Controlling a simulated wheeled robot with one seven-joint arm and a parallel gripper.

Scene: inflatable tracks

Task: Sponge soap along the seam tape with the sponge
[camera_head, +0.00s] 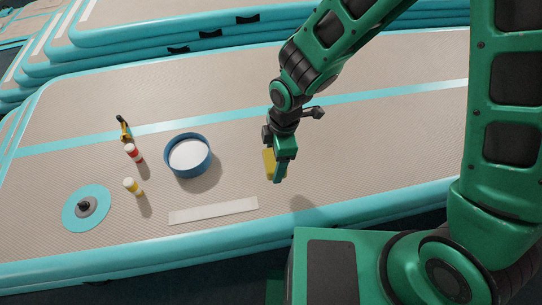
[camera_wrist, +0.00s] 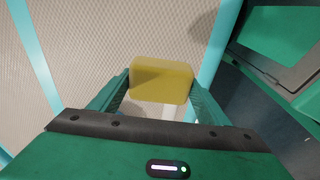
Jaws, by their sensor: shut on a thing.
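My gripper (camera_head: 279,174) is shut on a yellow sponge (camera_head: 268,164) and holds it above the beige track, to the right of the bowl. In the wrist view the sponge (camera_wrist: 161,80) sits between my two green fingers. The seam tape seems to be the pale strip (camera_head: 214,211) lying flat near the track's front edge, left of and below my gripper. Part of a pale strip (camera_wrist: 150,108) shows beneath the sponge in the wrist view. A blue round bowl (camera_head: 188,156) with whitish contents, perhaps the soap, stands left of my gripper.
A red-and-white bottle (camera_head: 134,153), a yellow-and-white bottle (camera_head: 133,187) and a small dark-and-yellow tool (camera_head: 124,128) stand left of the bowl. A teal disc with a grey valve (camera_head: 86,206) lies at far left. Stacked tracks (camera_head: 180,35) are behind. The track right of the bowl is clear.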

